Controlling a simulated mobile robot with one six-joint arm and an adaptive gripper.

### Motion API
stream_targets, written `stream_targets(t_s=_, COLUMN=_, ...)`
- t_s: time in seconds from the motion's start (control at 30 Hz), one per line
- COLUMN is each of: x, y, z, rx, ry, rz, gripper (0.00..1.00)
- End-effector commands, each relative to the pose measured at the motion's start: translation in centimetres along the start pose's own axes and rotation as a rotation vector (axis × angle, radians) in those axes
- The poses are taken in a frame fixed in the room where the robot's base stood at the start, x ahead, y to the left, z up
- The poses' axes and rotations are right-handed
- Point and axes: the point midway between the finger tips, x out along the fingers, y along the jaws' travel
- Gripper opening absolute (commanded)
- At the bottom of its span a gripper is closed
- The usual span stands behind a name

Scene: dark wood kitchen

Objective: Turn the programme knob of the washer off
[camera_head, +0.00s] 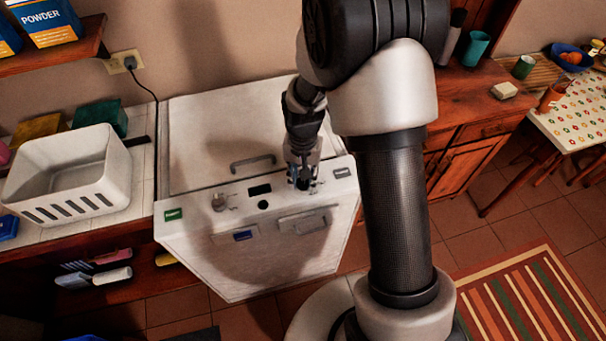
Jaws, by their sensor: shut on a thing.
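The white washer (225,259) stands in the middle of the view, with its lid down and a sloping control panel (285,199) along its front. My gripper (303,184) reaches down from above to the right part of this panel. Its fingers are shut on a knob there, which I take for the programme knob; they hide most of it, so I cannot read its setting. Another round knob (219,203) shows uncovered on the left part of the panel. A small dark display (260,189) and a dark round button (263,205) lie between them.
A lid handle (253,163) sticks up just behind the panel. A white basket (70,175) stands on the tiled counter to the left. A wooden cabinet (462,160) is to the right of the washer. A striped rug (530,300) lies on the floor at the lower right.

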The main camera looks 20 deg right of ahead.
Motion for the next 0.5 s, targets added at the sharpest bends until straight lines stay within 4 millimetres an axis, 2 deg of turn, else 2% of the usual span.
stream_targets(t_s=0.2, x=-0.1, y=-0.01, z=-0.02, rx=-0.19, ry=0.001, rz=0.0, gripper=0.06)
stream_targets(t_s=0.5, x=-0.07, y=-0.02, z=-0.03, rx=-0.379, ry=0.001, rz=0.0, gripper=0.06)
